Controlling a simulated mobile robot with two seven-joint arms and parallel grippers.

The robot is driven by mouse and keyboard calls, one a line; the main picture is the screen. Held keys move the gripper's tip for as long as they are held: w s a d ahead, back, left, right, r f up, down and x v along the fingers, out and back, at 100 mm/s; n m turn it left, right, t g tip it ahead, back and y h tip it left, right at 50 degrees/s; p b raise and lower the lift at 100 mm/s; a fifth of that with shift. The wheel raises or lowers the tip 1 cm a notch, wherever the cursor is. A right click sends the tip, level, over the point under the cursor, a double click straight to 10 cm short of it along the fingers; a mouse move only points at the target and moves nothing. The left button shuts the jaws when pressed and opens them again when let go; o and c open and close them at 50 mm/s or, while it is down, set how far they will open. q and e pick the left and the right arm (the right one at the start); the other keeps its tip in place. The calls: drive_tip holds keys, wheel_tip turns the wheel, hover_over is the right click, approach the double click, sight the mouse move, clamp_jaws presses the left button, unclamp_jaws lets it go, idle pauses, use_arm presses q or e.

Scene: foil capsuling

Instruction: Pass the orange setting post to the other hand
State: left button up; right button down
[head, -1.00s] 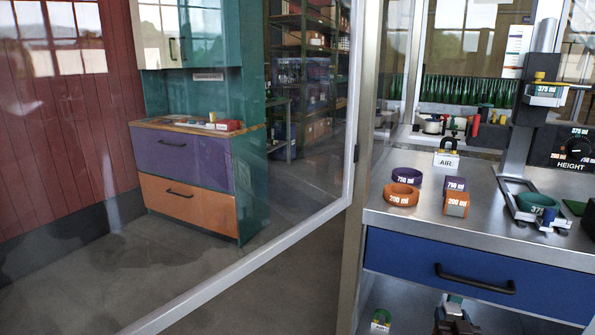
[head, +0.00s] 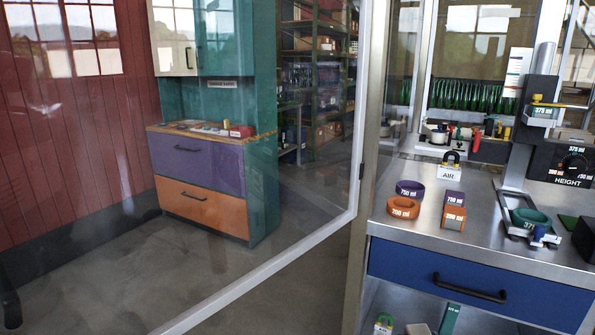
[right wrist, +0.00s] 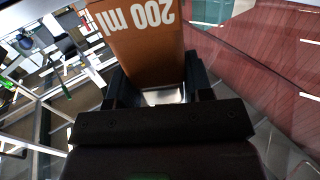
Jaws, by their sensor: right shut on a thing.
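The orange setting post (right wrist: 140,45), marked 200 ml, fills the upper middle of the right wrist view. Its lettering reads upside down there. My right gripper (right wrist: 154,82) is shut on it, with a black finger on each side. Neither the held post nor my right gripper can be made out in the head view. My left gripper is not recognisable in either view; only a dark piece, unclear what, shows at the lower left edge of the head view.
On the steel bench (head: 395,232) are an orange 200 ml ring (head: 403,208), a purple ring (head: 410,189), small purple (head: 453,198) and orange (head: 453,217) blocks, and a green ring (head: 530,219). A glass panel with a metal frame (head: 290,267) stands left of the bench.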

use_arm(q)
drive_tip(key=shift+s+r, duration=0.15)
drive_tip(key=shift+r, duration=0.1)
use_arm(e)
drive_tip(key=shift+s+d+f, duration=0.3)
drive_tip(key=shift+s+f, duration=0.2)
drive_tip(key=shift+s, duration=0.1)
drive_tip(key=shift+a, duration=0.1)
